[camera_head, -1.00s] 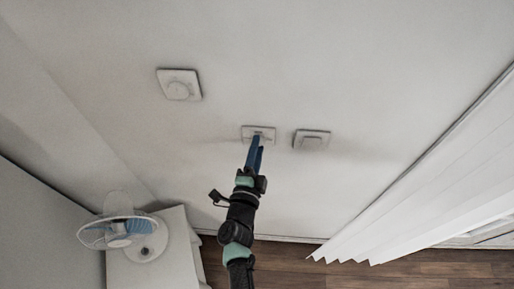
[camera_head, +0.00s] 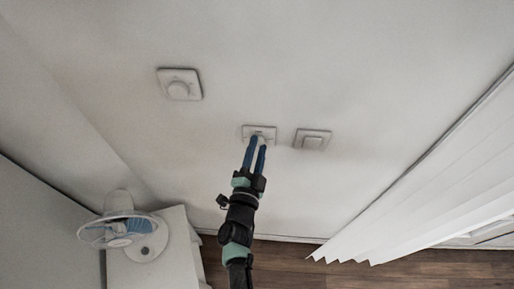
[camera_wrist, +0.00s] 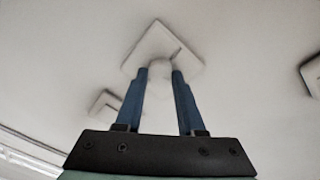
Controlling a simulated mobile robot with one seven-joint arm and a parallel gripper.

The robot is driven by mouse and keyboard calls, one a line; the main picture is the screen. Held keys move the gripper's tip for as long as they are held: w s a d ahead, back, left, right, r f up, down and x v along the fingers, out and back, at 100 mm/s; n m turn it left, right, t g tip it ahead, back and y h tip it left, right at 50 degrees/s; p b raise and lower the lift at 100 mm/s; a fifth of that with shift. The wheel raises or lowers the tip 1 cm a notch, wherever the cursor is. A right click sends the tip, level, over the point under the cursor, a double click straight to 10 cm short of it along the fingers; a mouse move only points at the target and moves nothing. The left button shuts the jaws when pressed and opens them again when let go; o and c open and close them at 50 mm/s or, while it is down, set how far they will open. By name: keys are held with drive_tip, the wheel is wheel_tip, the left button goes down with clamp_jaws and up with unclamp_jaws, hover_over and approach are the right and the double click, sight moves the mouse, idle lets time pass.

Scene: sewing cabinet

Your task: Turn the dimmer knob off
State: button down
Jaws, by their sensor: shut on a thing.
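The dimmer knob is a small pale round knob (camera_wrist: 160,67) on a square white wall plate (camera_wrist: 157,40). In the wrist view it sits between the two blue fingertips. In the head view this is the middle wall plate (camera_head: 260,130), and its knob is mostly hidden behind the fingers. My gripper (camera_head: 257,140) reaches up to the plate and is shut on the knob, with one finger on each side. The fingers also show in the wrist view (camera_wrist: 160,74). The plate looks tilted against the gripper there. I cannot read any mark for the knob's setting.
Another plate with a larger round knob (camera_head: 178,89) is at upper left. A square switch (camera_head: 312,140) is close on the right. A fan (camera_head: 123,228) stands on a white cabinet (camera_head: 178,245) at lower left. White blinds (camera_head: 420,215) hang at right.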

drive_tip(key=c, duration=0.5)
unclamp_jaws()
drive_tip(key=shift+s, duration=0.15)
drive_tip(key=shift+s+a+b, duration=0.4)
drive_tip(key=shift+s+b, duration=0.05)
drive_tip(key=shift+s, duration=1.65)
drive_tip(key=shift+s+a+b, duration=0.4)
drive_tip(key=shift+s+a, duration=0.05)
drive_tip(key=shift+s, duration=1.6)
drive_tip(key=shift+s+a+b, duration=0.4)
drive_tip(key=shift+s+b, duration=0.05)
drive_tip(key=shift+s, duration=1.65)
